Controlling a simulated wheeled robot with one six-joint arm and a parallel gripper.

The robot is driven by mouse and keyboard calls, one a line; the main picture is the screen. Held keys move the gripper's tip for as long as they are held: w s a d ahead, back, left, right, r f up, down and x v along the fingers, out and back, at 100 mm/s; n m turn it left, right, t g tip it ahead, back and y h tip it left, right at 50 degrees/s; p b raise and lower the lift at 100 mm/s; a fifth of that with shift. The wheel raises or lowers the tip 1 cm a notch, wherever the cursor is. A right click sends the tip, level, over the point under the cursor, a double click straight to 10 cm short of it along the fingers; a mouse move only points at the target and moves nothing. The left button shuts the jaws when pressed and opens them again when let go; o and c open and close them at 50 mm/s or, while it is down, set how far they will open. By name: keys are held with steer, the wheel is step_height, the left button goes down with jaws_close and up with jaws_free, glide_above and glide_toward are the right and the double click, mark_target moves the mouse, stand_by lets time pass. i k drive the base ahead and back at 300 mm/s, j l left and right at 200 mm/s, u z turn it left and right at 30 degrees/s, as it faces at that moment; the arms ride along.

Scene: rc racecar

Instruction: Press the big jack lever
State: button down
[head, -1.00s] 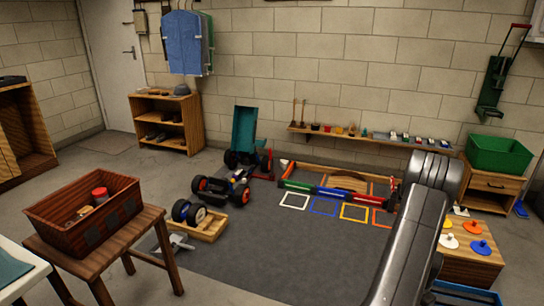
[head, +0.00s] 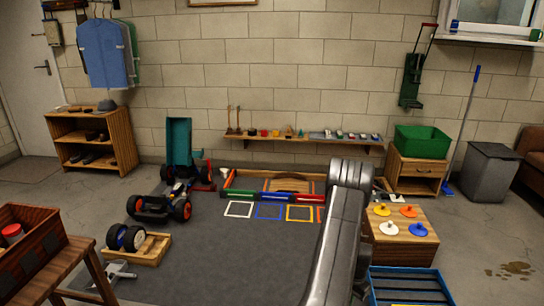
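A low racecar chassis (head: 160,203) with black and orange wheels stands on the floor left of centre, and a teal panel (head: 179,140) stands upright behind it. A small red part (head: 206,180) shows on the floor just right of the chassis; it may belong to a jack, but no lever can be made out clearly. A grey metal item (head: 117,273) lies on the floor at lower left; I cannot tell what it is. My grey arm rises at the lower right of centre, well right of the chassis. My gripper is not in view.
A wooden tray (head: 153,254) with loose wheels lies in front of the chassis. A wooden table (head: 50,268) with a brown crate (head: 36,250) stands at left. A wooden block with colored discs (head: 402,250) and a blue crate (head: 408,290) are at right. The dark mat (head: 235,265) is largely clear.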

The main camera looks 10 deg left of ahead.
mark_target(209, 167)
steer(key=i+j+u, duration=0.35)
steer(key=i, duration=0.4)
steer(key=i+l+u, duration=0.1)
steer(key=i+u, duration=0.2)
steer(key=i, duration=1.35)
steer(key=i+u, duration=0.15)
steer(key=i, duration=0.7)
steer(key=i+l+u, duration=0.3)
steer(key=i+u, duration=0.2)
steer(key=i, duration=0.15)
steer(key=i+l+u, duration=0.5)
steer(key=i+l, duration=0.05)
steer(key=i, duration=0.1)
